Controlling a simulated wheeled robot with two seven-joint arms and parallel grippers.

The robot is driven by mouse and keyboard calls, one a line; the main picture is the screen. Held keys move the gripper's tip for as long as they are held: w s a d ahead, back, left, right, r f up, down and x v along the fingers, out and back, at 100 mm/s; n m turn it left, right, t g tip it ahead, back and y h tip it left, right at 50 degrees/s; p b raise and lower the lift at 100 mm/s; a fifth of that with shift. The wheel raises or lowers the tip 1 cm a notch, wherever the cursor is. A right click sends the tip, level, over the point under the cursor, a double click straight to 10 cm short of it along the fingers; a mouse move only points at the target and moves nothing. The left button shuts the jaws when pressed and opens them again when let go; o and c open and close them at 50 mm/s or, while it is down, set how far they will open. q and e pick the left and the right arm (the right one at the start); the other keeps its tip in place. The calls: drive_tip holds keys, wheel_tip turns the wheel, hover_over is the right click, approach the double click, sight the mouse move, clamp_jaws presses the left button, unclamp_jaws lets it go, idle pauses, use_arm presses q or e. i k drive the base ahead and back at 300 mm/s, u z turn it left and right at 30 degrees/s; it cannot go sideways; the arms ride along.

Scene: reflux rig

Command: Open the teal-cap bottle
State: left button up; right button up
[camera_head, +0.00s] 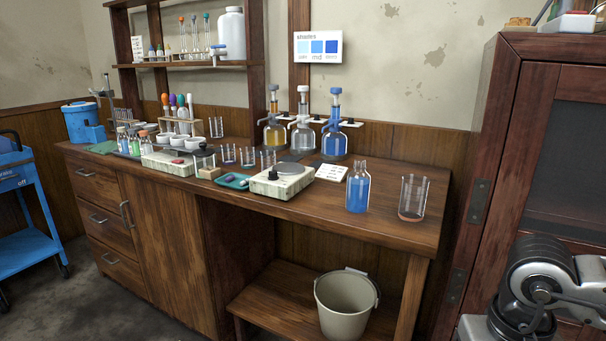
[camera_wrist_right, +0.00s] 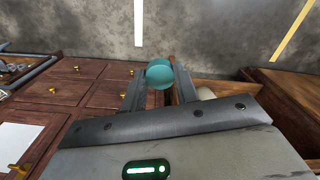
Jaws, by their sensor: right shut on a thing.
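My right gripper (camera_wrist_right: 158,88) is shut on a round teal cap (camera_wrist_right: 160,73), held between the fingertips in the right wrist view. No bottle shows beneath the cap there. In the head view, a clear bottle of blue liquid (camera_head: 357,190) stands upright near the front right of the bench. Its neck looks open, with no cap on it. Part of my right arm shows at the lower right of the head view, but its gripper cannot be made out there. My left gripper is in neither view.
Dispenser bottles (camera_head: 334,135) stand behind. A bucket (camera_head: 346,305) sits on the lower shelf.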

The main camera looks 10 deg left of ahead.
sight(359, 180)
drive_tip(key=u, duration=0.75)
drive_tip(key=i, duration=0.85)
drive_tip(key=u, duration=0.65)
